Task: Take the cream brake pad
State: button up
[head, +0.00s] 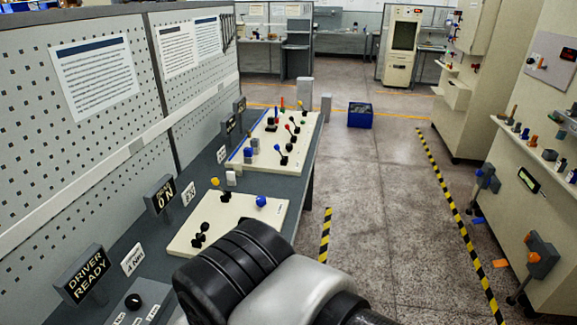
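I cannot pick out a cream brake pad for certain. A small cream block (231,178) on a dark post stands at the back of the near cream panel (228,220), but I cannot tell whether it is the pad. My arm, with a black ribbed section and a pale link, fills the bottom centre and covers the near panel's front right corner. My gripper's fingers do not show.
The near panel also carries a yellow knob (214,182), a blue ball (261,201) and black knobs (201,234). A second panel (300,142) with several levers lies farther along the bench. A blue crate (360,118) stands on the floor.

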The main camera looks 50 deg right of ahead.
aim_at(237, 165)
jog(key=z, duration=1.15)
jog(key=i+l+u, duration=0.15)
jog(key=u, duration=0.6)
jog(key=i+l+u, duration=0.15)
jog(key=l, duration=0.35)
jog(key=i+l+u, duration=0.2)
jog(key=l, duration=0.35)
jog(key=i+l+u, duration=0.15)
jog(key=l, duration=0.4)
jog(key=l+u, duration=0.15)
jog(key=l, duration=0.4)
jog(key=i+l+u, duration=0.15)
jog(key=l, duration=0.45)
jog(key=i+l, duration=0.15)
jog(key=l, duration=0.25)
jog(key=i+l, duration=0.1)
jog(key=l, duration=0.25)
jog(key=i+l, duration=0.15)
jog(key=l, duration=0.25)
jog(key=i+l, duration=0.15)
jog(key=l, duration=0.2)
jog(key=i+l, duration=0.1)
jog(key=l, duration=0.3)
